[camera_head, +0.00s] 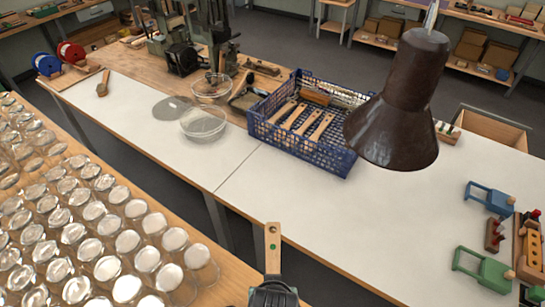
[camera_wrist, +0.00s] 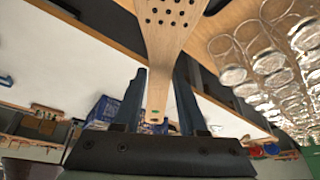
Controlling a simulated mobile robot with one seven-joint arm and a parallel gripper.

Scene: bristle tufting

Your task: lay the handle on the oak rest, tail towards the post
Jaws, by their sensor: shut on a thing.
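My gripper (camera_head: 273,290) is at the bottom of the head view, shut on a pale wooden handle (camera_head: 273,245). There, one narrow end with a hole and a green dot points up and away from me; the rest is hidden or out of frame. In the wrist view the handle (camera_wrist: 158,50) runs between the two dark fingers (camera_wrist: 160,98). Its wide end with several dark holes is at the top, and its narrow end with the green mark is lower down. A small wooden piece (camera_head: 102,84) stands at the bench's far left; I cannot tell whether it is the oak rest.
A blue crate (camera_head: 345,163) holds several wooden handles. Clear bowls (camera_head: 203,123) stand left of it. A dark lamp shade (camera_head: 395,110) hangs over the white bench (camera_head: 300,205). Many glass jars (camera_head: 95,212) fill the left table. Blue and green clamps (camera_head: 485,268) stand at right.

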